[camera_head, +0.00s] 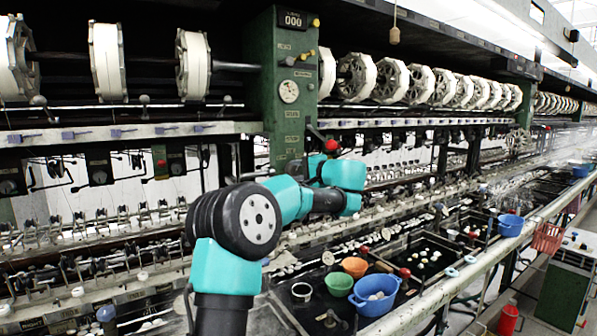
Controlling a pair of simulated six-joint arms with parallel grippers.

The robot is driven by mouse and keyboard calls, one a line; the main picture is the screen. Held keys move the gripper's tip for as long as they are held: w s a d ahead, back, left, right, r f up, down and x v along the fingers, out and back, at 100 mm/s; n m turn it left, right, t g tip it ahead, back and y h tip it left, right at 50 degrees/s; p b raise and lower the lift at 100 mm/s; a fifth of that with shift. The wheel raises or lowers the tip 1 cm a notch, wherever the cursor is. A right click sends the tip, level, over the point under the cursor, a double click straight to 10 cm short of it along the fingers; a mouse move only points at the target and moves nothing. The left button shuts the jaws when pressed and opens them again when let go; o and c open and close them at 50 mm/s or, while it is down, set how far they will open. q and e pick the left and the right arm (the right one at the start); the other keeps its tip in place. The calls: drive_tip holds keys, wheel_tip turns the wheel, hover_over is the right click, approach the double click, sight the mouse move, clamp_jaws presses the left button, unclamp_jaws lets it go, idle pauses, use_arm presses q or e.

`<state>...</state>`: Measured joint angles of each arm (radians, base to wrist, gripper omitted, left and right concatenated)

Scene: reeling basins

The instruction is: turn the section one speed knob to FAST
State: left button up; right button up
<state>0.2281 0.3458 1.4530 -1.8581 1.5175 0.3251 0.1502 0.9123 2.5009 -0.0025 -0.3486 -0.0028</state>
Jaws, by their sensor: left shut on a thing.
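My left arm comes up from the bottom and reaches to the green section column (275,115). My left gripper (318,160) is small and dark, mostly behind my teal wrist, at the column's lower right side. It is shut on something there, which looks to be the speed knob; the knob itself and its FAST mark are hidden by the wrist. A red ball (331,145) shows just above the wrist. The column carries a round dial (289,91) and a counter reading 000 (293,20). My right gripper is not in view.
White reels (193,65) line the top of the machine. Below are an orange bowl (354,267), a green bowl (339,284) and a blue basin (375,294) on the dark basin bench. A red basket (547,237) stands at right.

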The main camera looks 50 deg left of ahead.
use_arm(q)
drive_tip(key=shift+f+m+y, duration=0.1)
drive_tip(key=shift+m+y, duration=0.2)
drive_tip(key=shift+m, duration=0.8)
drive_tip(key=o, duration=0.9)
drive_tip(key=d, duration=0.5)
drive_tip(key=w+d, duration=0.1)
drive_tip(key=d, duration=0.5)
drive_tip(key=w+d, duration=0.1)
drive_tip(key=d, duration=0.5)
drive_tip(key=shift+d, duration=0.15)
drive_tip(key=a, duration=0.5)
drive_tip(key=s+a, duration=0.1)
drive_tip(key=a, duration=0.9)
drive_tip(key=shift+s+a, duration=0.1)
drive_tip(key=shift+s, duration=0.3)
